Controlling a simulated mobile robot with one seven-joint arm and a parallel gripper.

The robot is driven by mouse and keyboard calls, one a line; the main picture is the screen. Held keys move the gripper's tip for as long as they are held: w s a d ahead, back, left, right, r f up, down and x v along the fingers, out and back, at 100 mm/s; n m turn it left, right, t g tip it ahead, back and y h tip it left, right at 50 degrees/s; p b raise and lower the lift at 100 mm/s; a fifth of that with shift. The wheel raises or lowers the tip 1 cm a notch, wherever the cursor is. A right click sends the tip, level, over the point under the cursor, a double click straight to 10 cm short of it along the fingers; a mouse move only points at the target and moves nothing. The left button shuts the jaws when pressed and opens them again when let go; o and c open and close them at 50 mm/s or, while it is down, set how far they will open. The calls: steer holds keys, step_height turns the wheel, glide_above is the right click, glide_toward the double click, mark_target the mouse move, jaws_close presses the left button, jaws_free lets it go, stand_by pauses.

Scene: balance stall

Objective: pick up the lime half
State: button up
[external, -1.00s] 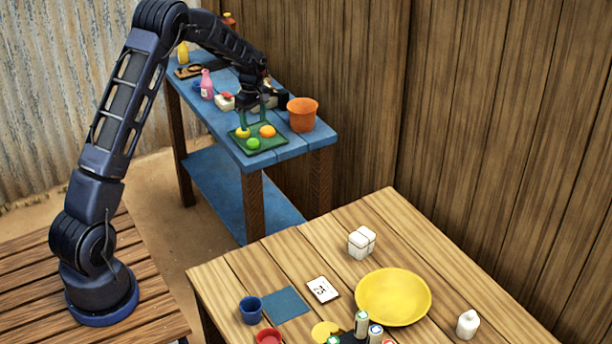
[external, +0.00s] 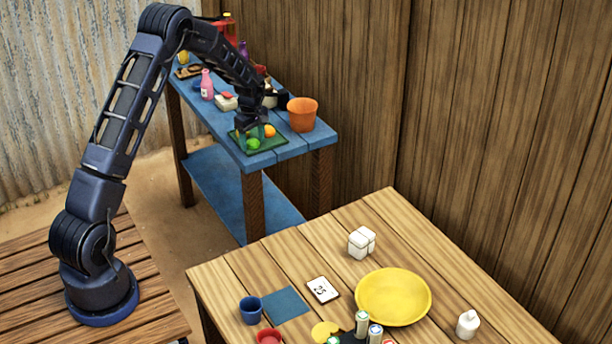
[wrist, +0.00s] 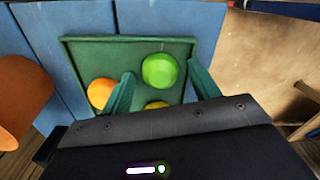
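The lime half (external: 253,144) is bright green and sits on a green tray (external: 277,144) at the near end of the blue table. In the wrist view the lime half (wrist: 160,70) looks round and lies between the fingertips in the picture. My gripper (external: 251,133) is low over the tray, pointing down. Its two teal fingers are apart in the wrist view (wrist: 161,76), with nothing seen held. Whether they touch the lime half cannot be told.
An orange fruit (wrist: 101,92) lies beside the left finger. A yellow fruit (wrist: 157,104) is mostly hidden by my gripper. An orange pot (external: 302,114) stands right of the tray. A pink bottle (external: 207,85) and other items stand farther back.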

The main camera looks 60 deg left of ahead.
steer(key=c, duration=0.8)
steer(key=shift+r, duration=0.15)
steer(key=shift+c, duration=0.2)
